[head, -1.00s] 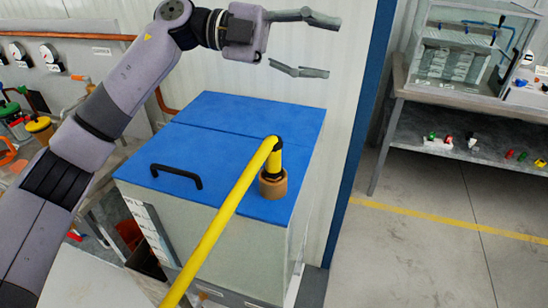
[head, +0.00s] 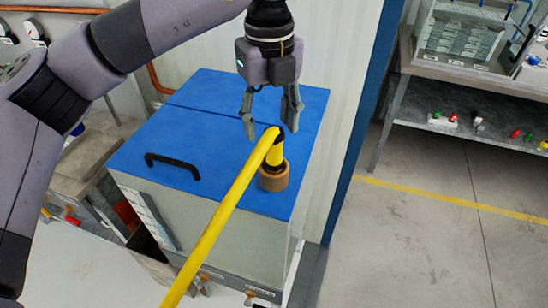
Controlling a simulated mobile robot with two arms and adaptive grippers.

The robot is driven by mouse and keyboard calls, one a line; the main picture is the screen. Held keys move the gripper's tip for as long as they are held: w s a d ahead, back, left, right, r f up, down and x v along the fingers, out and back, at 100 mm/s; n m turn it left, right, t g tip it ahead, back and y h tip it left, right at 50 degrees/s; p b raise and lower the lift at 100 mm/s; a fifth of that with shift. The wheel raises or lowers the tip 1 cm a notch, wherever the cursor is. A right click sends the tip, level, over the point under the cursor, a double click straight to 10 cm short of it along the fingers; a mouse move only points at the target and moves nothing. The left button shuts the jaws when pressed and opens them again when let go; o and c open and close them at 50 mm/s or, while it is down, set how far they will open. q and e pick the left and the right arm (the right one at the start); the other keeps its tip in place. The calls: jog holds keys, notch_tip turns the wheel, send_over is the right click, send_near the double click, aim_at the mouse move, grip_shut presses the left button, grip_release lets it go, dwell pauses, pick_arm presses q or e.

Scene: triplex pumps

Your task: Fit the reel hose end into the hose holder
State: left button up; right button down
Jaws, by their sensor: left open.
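The yellow reel hose (head: 215,222) runs up from the bottom of the head view to the blue-topped cabinet. Its end (head: 275,153) bends down, with a dark band at the bend, and meets a brown round holder (head: 274,179) on the cabinet top. How deep the end sits in the holder is hidden. My left gripper (head: 271,126) points down with its fingers apart, just above the hose bend. It looks empty, and I cannot tell whether a finger touches the hose. My right gripper is not in view.
The blue cabinet top (head: 200,130) has a black handle (head: 173,166) at its left. A blue post (head: 362,125) stands to the right of the cabinet. A bench with a shelf (head: 440,122) is at the back right. The floor at right is clear.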

aim_at(271, 132)
pick_arm(q)
notch_tip(271, 132, down, 3)
jog(key=shift+s+p, duration=0.1)
jog(key=shift+p, duration=0.2)
jog(key=f+p, duration=0.2)
jog(key=f, duration=0.2)
jog(key=shift+d+f+p, duration=0.35)
jog(key=shift+p, duration=0.05)
jog(key=shift+f, duration=0.35)
jog(key=shift+c, duration=0.4)
jog(key=c, duration=0.9)
grip_shut()
